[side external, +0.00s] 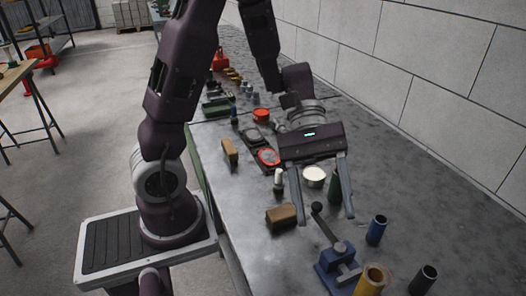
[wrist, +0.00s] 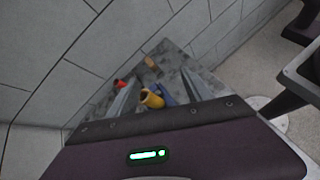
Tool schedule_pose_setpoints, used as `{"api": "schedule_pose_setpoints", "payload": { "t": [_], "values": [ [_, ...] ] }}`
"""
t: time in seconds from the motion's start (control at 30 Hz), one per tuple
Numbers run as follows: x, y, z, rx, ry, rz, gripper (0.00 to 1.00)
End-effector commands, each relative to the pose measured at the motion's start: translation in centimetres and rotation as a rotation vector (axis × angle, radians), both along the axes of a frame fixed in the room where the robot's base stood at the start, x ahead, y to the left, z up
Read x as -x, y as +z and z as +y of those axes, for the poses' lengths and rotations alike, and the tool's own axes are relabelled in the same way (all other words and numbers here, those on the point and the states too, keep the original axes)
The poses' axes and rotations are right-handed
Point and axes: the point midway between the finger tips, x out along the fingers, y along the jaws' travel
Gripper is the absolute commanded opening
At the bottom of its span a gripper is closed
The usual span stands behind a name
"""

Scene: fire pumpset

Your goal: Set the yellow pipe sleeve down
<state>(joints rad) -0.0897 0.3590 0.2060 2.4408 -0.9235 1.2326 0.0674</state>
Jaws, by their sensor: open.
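The yellow pipe sleeve (side external: 370,281) stands upright on the metal bench at the near edge of the side view, its open end up. My gripper (side external: 325,220) is open and empty above the bench, its two fingers spread and pointing down. It is up and to the left of the sleeve in that picture, apart from it. In the wrist view the yellow sleeve (wrist: 152,98) shows between my open fingers (wrist: 158,88), farther off; its lower part is partly hidden by my gripper body.
A blue clamp with a ball-ended lever (side external: 338,265) stands just left of the sleeve. A blue pipe (side external: 376,230) and a dark pipe (side external: 424,280) stand nearby. A brown block (side external: 281,216) and a white-topped can (side external: 314,177) are behind. The bench's right side (side external: 440,215) is clear.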

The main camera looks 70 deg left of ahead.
Motion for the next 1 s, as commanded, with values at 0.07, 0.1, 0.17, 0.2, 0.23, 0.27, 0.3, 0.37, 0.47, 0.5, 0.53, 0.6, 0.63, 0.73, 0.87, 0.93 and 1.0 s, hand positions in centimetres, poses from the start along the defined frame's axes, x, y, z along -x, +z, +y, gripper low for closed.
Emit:
{"api": "schedule_pose_setpoints", "payload": {
  "t": [0.07, 0.1, 0.17, 0.2, 0.23, 0.27, 0.3, 0.37, 0.47, 0.5, 0.53, 0.6, 0.63, 0.73, 0.87, 0.93, 1.0],
  "values": [
    [3.3, 2.3, 0.5, -0.13, -0.184, -0.212, 0.58],
    [4.9, 3.0, 1.2, -0.214, -0.275, -0.322, 0.58],
    [6.7, 3.7, 2.6, -0.357, -0.403, -0.497, 0.58],
    [7.6, 4.1, 3.8, -0.457, -0.476, -0.611, 0.58],
    [8.0, 4.4, 4.6, -0.532, -0.522, -0.692, 0.58],
    [8.3, 4.8, 5.5, -0.605, -0.563, -0.769, 0.58],
    [8.6, 5.3, 6.6, -0.696, -0.607, -0.86, 0.58],
    [8.7, 6.0, 7.9, -0.812, -0.654, -0.97, 0.58],
    [8.8, 7.0, 9.3, -0.94, -0.697, -1.081, 0.58],
    [8.8, 7.3, 9.6, -0.967, -0.705, -1.103, 0.58],
    [8.8, 7.4, 9.7, -0.979, -0.709, -1.113, 0.58],
    [8.8, 7.4, 9.9, -0.988, -0.712, -1.119, 0.58],
    [8.8, 7.4, 9.9, -0.988, -0.711, -1.118, 0.58],
    [8.8, 7.4, 9.9, -0.986, -0.711, -1.116, 0.58],
    [8.8, 7.4, 9.8, -0.985, -0.71, -1.115, 0.58],
    [8.8, 7.4, 9.8, -0.984, -0.711, -1.115, 0.58],
    [8.8, 7.4, 9.8, -0.984, -0.711, -1.115, 0.58]
  ]
}}
